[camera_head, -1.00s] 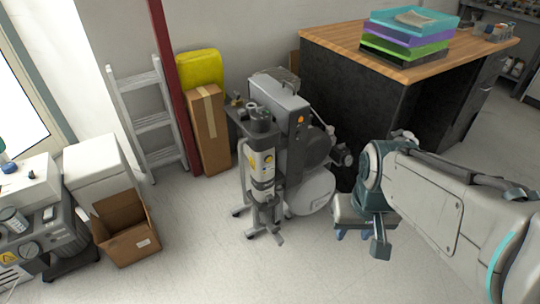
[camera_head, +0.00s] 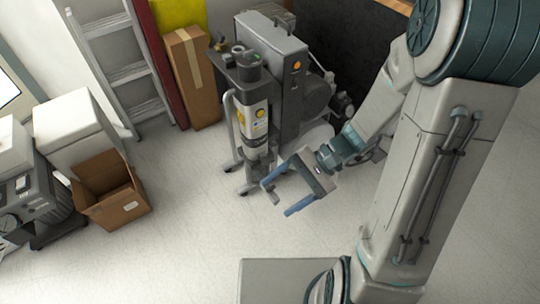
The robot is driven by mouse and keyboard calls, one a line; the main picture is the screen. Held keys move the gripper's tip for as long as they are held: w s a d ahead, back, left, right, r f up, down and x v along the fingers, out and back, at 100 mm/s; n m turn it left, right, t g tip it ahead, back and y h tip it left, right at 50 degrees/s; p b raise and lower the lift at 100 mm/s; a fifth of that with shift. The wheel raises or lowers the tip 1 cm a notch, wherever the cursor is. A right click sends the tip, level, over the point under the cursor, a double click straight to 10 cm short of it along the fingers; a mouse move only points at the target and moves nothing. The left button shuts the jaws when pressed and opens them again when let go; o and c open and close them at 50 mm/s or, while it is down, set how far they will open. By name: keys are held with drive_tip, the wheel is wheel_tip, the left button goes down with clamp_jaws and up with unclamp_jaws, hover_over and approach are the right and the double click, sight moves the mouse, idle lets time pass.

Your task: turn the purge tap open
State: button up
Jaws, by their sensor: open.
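The dental compressor unit (camera_head: 285,85) stands on the floor in the middle, a grey housing with an upright cylinder (camera_head: 255,112) with yellow labels on its front. I cannot make out the purge tap for certain; the lower part of the cylinder is dark and small in view. My gripper (camera_head: 278,198) is open and empty, in front of and slightly right of the unit's lower part. Its two blue-grey fingers point to the lower left. It appears apart from the compressor, and it overlaps part of the unit's foot area in view.
An open cardboard box (camera_head: 108,190) and white cabinet (camera_head: 75,130) are at left. A ladder (camera_head: 122,70), a red post (camera_head: 163,65) and a tall carton (camera_head: 192,80) stand behind. A dark bench (camera_head: 350,40) is behind right. The floor in front is clear.

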drive_tip(key=w+a+f+m+t+y+b, duration=0.2)
drive_tip(key=w+a+f+m+t+y, duration=0.1)
drive_tip(key=w+f+m+y, duration=0.25)
drive_tip(key=m+t+h+b, duration=0.5)
drive_tip(key=m+t+h, duration=0.2)
drive_tip(key=m+t, duration=1.05)
approach(269, 163)
drive_tip(key=shift+y, duration=0.25)
drive_tip(key=b+x, duration=0.3)
drive_tip(key=x, duration=0.6)
drive_tip(key=shift+w, duration=0.15)
drive_tip(key=c, duration=1)
